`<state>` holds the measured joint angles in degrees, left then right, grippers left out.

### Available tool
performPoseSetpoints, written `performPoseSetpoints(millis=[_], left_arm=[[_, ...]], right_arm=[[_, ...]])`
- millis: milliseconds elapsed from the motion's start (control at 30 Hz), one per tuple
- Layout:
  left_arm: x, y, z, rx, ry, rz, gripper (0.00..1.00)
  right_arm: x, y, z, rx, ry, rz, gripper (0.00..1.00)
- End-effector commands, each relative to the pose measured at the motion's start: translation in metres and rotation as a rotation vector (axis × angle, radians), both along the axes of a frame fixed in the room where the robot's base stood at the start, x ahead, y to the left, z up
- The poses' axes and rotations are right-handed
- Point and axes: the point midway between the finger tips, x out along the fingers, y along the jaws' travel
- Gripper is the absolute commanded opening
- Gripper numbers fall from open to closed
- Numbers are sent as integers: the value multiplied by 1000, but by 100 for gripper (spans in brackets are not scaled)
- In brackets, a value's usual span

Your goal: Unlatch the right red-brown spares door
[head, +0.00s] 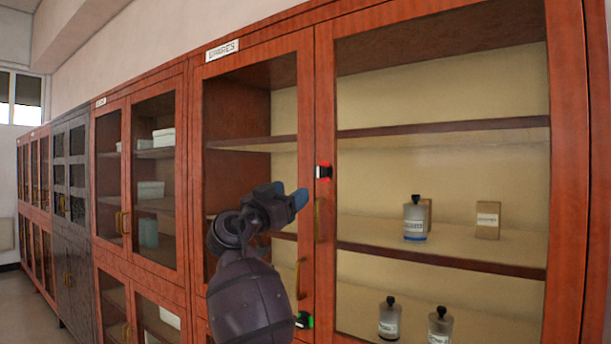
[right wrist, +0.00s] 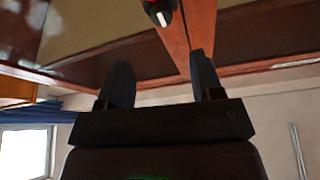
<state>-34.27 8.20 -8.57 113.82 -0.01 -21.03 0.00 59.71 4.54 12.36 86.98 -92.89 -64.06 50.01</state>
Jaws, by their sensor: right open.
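The right red-brown spares door (head: 330,130) is a glazed door with a wood frame, and it is shut against its left neighbour. A small black latch (head: 323,171) with red and green parts sits at the seam between the two doors. It also shows at the top of the right wrist view as a black knob (right wrist: 160,10) with a white mark and a red edge. My right gripper (head: 292,197) is in front of the left door, left of and below the latch. In the right wrist view its two fingers (right wrist: 160,68) are apart with nothing between them.
Brass handles (head: 319,220) flank the seam, and a second latch (head: 304,320) with green shows lower down. A label plate (head: 222,51) is above the doors. Bottles (head: 415,218) and a small box (head: 488,220) stand behind the glass. More cabinets (head: 135,190) run to the left.

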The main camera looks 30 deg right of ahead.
Motion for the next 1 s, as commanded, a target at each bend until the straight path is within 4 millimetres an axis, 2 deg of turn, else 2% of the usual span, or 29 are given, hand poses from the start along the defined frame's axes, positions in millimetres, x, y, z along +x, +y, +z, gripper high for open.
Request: performPoseSetpoints(millis=[167, 600, 800, 1000], left_arm=[[0, -1, 7, -3, -4, 1, 43], [4, -1, 31, -2, -19, 2, 43], [4, -1, 34, -1, -20, 1, 43], [4, 0, 34, -1, -20, 1, 43]], right_arm=[[4, -15, 9, -1, -4, 1, 60], [26, -76, 36, -1, -2, 2, 60], [31, -90, 40, -1, 0, 4, 60], [32, -93, 40, -1, -1, 4, 60]])
